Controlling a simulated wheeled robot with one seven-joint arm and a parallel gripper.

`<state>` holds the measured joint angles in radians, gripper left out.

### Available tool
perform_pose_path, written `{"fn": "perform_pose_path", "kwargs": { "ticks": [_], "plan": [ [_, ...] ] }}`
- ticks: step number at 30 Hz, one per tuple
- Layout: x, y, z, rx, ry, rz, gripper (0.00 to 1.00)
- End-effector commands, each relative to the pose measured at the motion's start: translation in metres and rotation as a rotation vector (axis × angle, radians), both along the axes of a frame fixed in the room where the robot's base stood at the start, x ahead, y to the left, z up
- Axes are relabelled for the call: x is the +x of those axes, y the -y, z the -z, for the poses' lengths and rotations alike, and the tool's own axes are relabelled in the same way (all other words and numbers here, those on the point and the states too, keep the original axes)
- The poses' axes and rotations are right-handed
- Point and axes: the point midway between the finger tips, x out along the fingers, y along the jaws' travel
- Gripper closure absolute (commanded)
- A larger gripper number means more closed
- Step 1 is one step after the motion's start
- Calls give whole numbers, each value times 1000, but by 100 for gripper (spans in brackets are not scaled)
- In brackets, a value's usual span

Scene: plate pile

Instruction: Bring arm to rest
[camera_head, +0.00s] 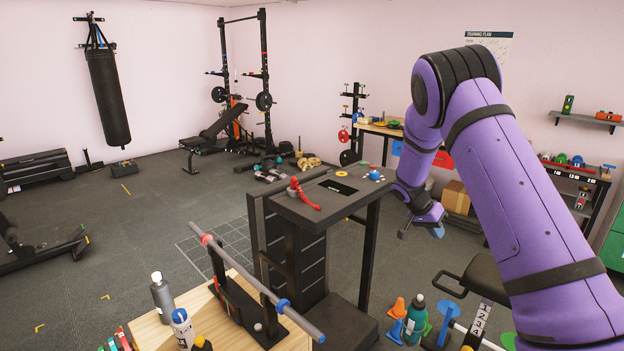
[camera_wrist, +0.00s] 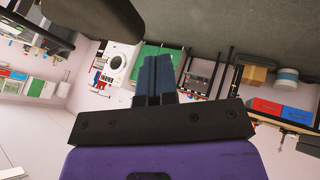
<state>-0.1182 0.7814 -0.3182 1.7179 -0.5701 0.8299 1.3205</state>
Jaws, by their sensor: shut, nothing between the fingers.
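My purple arm (camera_head: 520,200) reaches in from the right side of the head view, bends at a high elbow and hangs down. My gripper (camera_head: 437,231) is at its lower end, in the air to the right of the black stand. In the wrist view my gripper (camera_wrist: 157,62) shows its two dark fingers side by side, shut with nothing held. The fingers touch no object that I can see.
A black stand (camera_head: 305,207) with a red handle on top is left of my gripper. A wooden table (camera_head: 232,330) with a barbell (camera_head: 250,285) and bottles is at the front. A bench seat (camera_head: 487,280) is below right.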

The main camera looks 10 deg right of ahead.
Motion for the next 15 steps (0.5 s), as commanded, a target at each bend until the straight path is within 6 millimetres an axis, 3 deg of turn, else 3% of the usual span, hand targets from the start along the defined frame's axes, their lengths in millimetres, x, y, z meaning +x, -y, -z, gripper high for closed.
{"fn": "perform_pose_path", "kwargs": {
  "ticks": [5,15],
  "plan": [
    [-14,-11,-41,61,12,-33,100],
    [-71,-44,-142,227,36,-177,100]
  ]
}}
